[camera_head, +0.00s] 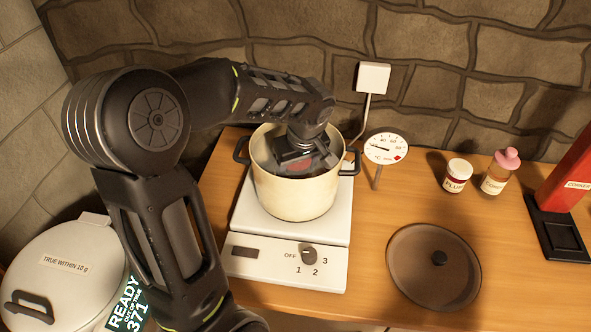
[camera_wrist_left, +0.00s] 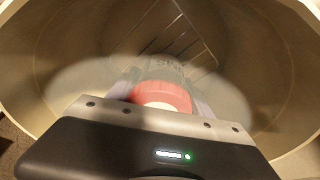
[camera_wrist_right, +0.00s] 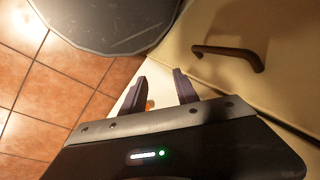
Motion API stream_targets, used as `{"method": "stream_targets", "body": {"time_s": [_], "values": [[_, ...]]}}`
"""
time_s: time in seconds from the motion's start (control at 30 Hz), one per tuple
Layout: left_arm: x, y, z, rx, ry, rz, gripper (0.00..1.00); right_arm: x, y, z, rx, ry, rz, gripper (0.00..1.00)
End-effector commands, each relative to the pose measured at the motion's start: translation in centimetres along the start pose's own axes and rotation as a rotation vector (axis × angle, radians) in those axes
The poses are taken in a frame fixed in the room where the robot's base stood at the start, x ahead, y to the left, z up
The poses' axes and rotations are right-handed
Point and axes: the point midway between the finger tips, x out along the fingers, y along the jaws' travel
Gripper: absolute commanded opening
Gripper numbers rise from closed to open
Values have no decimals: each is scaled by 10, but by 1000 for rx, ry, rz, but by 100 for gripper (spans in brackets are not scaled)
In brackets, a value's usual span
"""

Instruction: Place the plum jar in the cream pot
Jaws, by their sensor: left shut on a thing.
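The cream pot (camera_head: 300,199) stands uncovered on a white hot plate, with dark handles at its sides. My left gripper (camera_head: 300,160) is inside the pot mouth, shut on a red-topped jar (camera_wrist_left: 160,97). In the left wrist view the jar is within the pot's walls, above a wire rack (camera_wrist_left: 170,30); whether it touches the rack I cannot tell. Its lettering is only partly visible. A jar labelled PLUM (camera_head: 456,178), with a white lid, stands on the table to the right. My right gripper (camera_wrist_right: 158,90) is open and empty, near a cream cabinet front.
A round dial (camera_head: 387,148) stands beside the pot. A brown lid (camera_head: 420,275) lies on the table at right. A pink-topped bottle (camera_head: 497,178) stands by the PLUM jar, and a red corker (camera_head: 570,180) at the right edge. A white lidded container (camera_head: 60,262) is at left.

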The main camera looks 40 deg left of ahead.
Motion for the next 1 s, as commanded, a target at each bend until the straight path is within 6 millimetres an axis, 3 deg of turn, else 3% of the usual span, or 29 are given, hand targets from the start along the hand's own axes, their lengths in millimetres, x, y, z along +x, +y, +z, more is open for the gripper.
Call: {"method": "stream_targets", "body": {"time_s": [0.47, 0.5, 0.77, 1.0], "values": [[14, 0, 3, -1, 1, 2, 5, 3, 1, 0, 0, 0, 0, 36], [14, 0, 4, 0, 0, 1, 59, 3, 1, 0, 0, 1, -1, 36], [12, 0, 3, 0, 0, 0, 80, 2, 0, 0, -1, 1, -1, 36], [12, 0, 3, 0, 0, 0, 80, 1, 0, 0, -1, 1, -1, 36]]}}
